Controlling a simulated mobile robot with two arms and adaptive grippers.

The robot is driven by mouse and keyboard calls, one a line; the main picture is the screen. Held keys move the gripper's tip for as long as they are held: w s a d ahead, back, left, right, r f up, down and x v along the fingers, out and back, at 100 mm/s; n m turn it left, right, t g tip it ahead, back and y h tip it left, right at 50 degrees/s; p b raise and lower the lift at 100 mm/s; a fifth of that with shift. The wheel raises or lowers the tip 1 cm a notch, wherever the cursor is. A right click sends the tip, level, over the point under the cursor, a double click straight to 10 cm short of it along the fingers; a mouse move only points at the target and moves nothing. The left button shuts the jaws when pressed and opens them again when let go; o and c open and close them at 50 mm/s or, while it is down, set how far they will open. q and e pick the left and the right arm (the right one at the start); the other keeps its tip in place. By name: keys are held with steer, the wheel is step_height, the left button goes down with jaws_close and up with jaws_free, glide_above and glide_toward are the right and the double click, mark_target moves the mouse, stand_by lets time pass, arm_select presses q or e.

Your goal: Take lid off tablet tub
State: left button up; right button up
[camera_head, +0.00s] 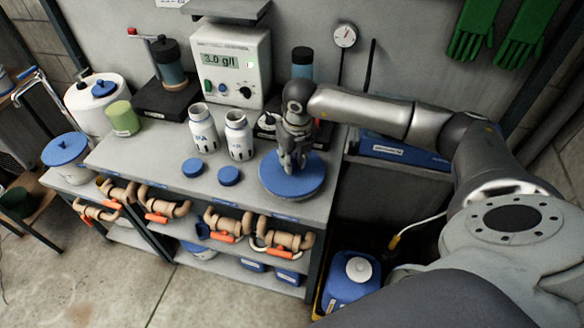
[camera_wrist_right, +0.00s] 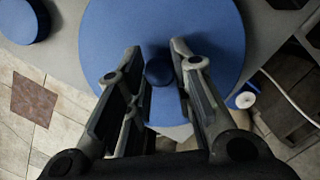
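A wide round blue lid (camera_head: 275,180) is at the right front corner of the bench, roughly level. It fills the upper middle of the right wrist view (camera_wrist_right: 115,40), with a small dark blue knob (camera_wrist_right: 159,72) at its centre. My right gripper (camera_head: 292,165) points down over the lid. In the wrist view its fingers (camera_wrist_right: 158,65) stand on either side of the knob and appear to close on it. A white tub with a blue lid (camera_head: 66,148) stands at the far left. My left gripper is not in view.
Two open white bottles (camera_head: 203,128) (camera_head: 239,135) and two small blue caps (camera_head: 193,167) (camera_head: 229,175) are left of the lid. A meter (camera_head: 232,60) stands behind. Valves with orange handles (camera_head: 222,236) line the bench front. A blue container (camera_head: 350,290) stands below right.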

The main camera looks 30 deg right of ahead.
jaws_close()
